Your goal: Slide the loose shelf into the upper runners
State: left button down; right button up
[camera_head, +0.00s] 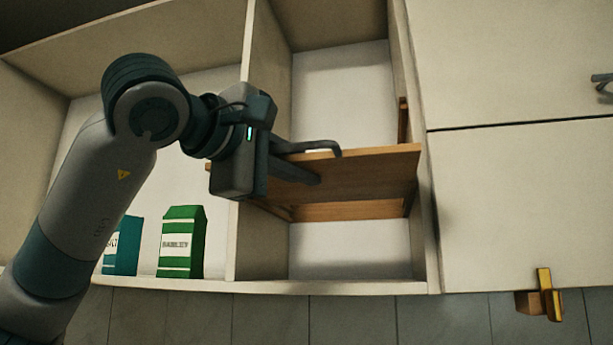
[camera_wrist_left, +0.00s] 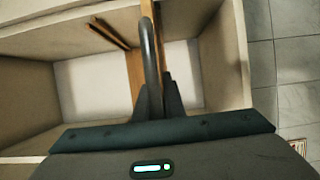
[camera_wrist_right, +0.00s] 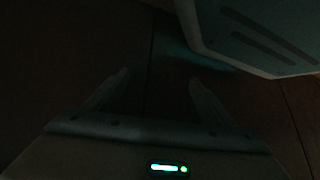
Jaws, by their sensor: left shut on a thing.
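The loose shelf (camera_head: 365,178) is a brown wooden board, tilted in the head view, across the opening of the middle cabinet bay. My left gripper (camera_head: 300,163) is shut at its left part, beside a grey bent bar (camera_head: 325,144). In the left wrist view the shelf (camera_wrist_left: 159,45) is nearly edge-on beyond the fingers (camera_wrist_left: 158,102). A short upper runner (camera_head: 403,120) shows on the bay's right wall above the shelf; its left partner is hidden in the head view. My right gripper (camera_wrist_right: 155,95) is open and empty in its dark wrist view.
A green carton (camera_head: 182,242) and a teal carton (camera_head: 122,247) stand in the left bay. Closed cabinet fronts (camera_head: 520,190) are at right, with a yellow and brown fitting (camera_head: 546,294) low down.

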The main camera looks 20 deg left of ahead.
aim_at(287, 145)
pick_arm(q)
jog(key=shift+s+b, duration=0.75)
jog(key=shift+s, duration=3.15)
jog(key=shift+s+b, duration=0.35)
jog(key=shift+s, duration=1.2)
jog(key=shift+s+r, duration=0.1)
jog(key=shift+s, duration=0.2)
pick_arm(e)
jog(key=shift+w+d+f+g+h, duration=0.15)
jog(key=shift+d+f+g, duration=0.3)
jog(key=shift+d, duration=0.15)
jog(key=shift+w+d+f+g+h, duration=0.15)
jog(key=shift+d+f+g, duration=0.2)
jog(key=shift+d+f, duration=0.15)
jog(key=shift+r, duration=0.15)
